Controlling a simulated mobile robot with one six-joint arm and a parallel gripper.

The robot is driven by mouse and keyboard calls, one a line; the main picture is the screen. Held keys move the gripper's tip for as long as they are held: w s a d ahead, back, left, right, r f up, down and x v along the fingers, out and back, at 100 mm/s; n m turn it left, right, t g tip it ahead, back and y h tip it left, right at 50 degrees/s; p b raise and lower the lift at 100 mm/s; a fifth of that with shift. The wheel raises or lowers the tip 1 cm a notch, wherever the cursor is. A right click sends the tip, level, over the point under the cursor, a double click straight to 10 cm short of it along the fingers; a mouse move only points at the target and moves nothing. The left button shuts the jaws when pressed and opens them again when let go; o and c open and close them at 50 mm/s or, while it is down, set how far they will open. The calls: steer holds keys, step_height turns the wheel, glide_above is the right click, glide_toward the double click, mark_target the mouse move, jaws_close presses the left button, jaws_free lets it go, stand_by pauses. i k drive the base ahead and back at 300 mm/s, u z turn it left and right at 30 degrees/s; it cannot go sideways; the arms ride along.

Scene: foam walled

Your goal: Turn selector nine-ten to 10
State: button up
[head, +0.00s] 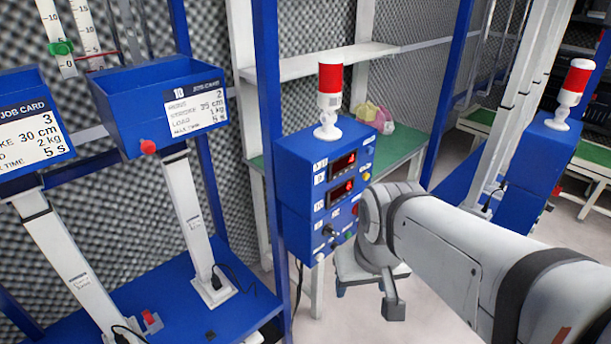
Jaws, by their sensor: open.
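A blue control box (290,213) stands beside a blue post, with two red digital displays on its front. Low on that front is a small dark knob (328,230), which looks like the selector; its markings and pointer direction are too small to read. My gripper (367,298) hangs at the end of my grey arm, to the right of and below the knob in the picture. Its fingers are apart with nothing seen between them. The gripper appears apart from the box. My wrist is close to the box's right edge in the picture.
A red and white beacon (330,95) tops the box. To the left are job card holders (165,100) on white columns over a blue base (190,305). Behind is a green-topped bench (395,148) with a pink and yellow container (375,117). Another blue box (545,170) stands right.

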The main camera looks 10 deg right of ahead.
mark_target(328, 229)
steer(key=z, duration=1.2)
steer(key=k, duration=0.95)
steer(key=u, duration=1.05)
steer(key=i, duration=1)
steer(key=u, duration=0.05)
